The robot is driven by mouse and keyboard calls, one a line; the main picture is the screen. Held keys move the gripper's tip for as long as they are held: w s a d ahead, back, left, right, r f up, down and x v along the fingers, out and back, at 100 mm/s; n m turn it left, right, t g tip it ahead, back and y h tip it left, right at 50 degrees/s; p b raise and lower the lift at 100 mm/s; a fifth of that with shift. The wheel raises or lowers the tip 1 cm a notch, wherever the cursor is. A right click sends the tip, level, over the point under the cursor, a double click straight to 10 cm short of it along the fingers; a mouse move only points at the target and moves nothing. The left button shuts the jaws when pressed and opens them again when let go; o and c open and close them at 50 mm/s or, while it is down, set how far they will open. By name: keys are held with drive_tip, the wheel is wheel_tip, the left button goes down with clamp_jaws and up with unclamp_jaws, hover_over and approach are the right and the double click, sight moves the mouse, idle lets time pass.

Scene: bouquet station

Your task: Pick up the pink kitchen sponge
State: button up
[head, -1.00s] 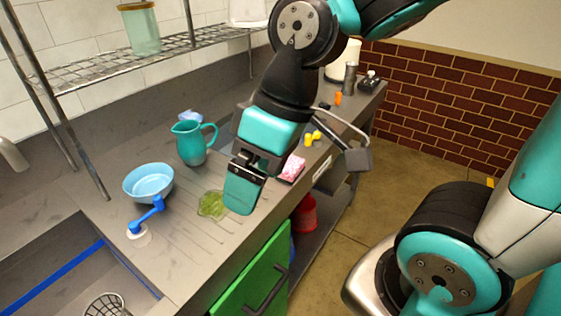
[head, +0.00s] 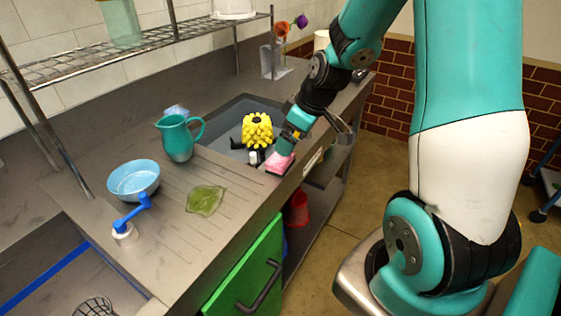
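The pink sponge (head: 277,163) lies on the counter's front edge, beside the grey sink basin. My gripper (head: 284,147) points down right at the sponge, with its teal fingertip touching or just above the sponge's top. The finger hides part of the sponge's far side. I cannot tell whether the fingers are closed around it, as only one finger shows clearly.
A yellow knobbly object (head: 257,130) stands in the grey sink (head: 226,128), close left of my gripper. A teal pitcher (head: 178,138), a light blue bowl (head: 134,180) and a green cloth-like piece (head: 205,199) are on the counter (head: 180,235).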

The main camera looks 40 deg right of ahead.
sight(280, 157)
drive_tip(key=x, duration=0.8)
drive_tip(key=shift+w+a+f+p, duration=0.15)
drive_tip(key=shift+a+p, duration=0.05)
drive_tip(key=shift+p, duration=0.2)
drive_tip(key=c, duration=0.7)
